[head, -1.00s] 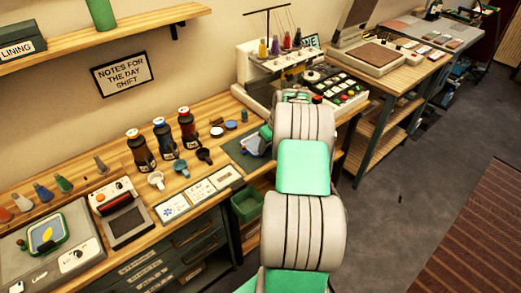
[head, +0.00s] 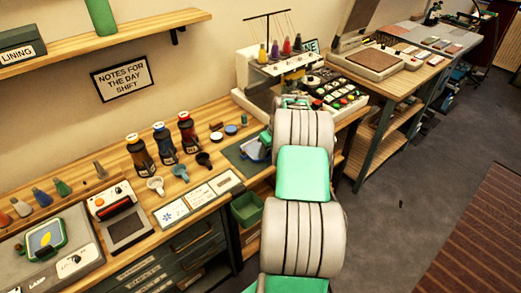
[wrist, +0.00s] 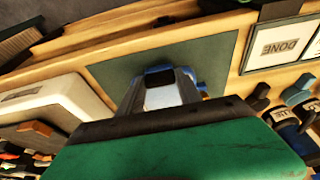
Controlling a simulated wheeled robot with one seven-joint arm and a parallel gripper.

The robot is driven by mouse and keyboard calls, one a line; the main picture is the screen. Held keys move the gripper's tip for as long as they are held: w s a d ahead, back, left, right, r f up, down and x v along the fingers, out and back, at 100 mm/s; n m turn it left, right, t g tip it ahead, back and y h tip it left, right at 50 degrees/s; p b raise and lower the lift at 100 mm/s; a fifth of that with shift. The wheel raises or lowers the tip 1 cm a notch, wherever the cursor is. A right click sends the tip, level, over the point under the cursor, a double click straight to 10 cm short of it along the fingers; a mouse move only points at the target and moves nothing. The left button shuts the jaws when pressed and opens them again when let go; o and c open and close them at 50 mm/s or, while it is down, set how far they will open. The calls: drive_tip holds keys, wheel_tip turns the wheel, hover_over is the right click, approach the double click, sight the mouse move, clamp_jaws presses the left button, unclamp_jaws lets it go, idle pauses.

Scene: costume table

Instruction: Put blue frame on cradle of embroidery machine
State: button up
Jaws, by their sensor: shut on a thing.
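The blue frame (head: 255,149) is at the dark green mat (head: 234,153) on the workbench, partly hidden by my arm in the head view. In the wrist view its blue edges (wrist: 201,86) show around my fingertips, over the mat (wrist: 112,72). My gripper (wrist: 168,88) is shut on the blue frame; I cannot tell whether the frame touches the mat. The white embroidery machine (head: 285,65) with coloured thread cones stands behind and to the right of the frame. Its cradle is not clearly visible, and my arm hides part of the machine's lower front.
A green bin (head: 247,208) sits below the bench edge.

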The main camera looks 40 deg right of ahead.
drive_tip(key=shift+r+p, duration=1.1)
drive_tip(key=shift+r, duration=1.4)
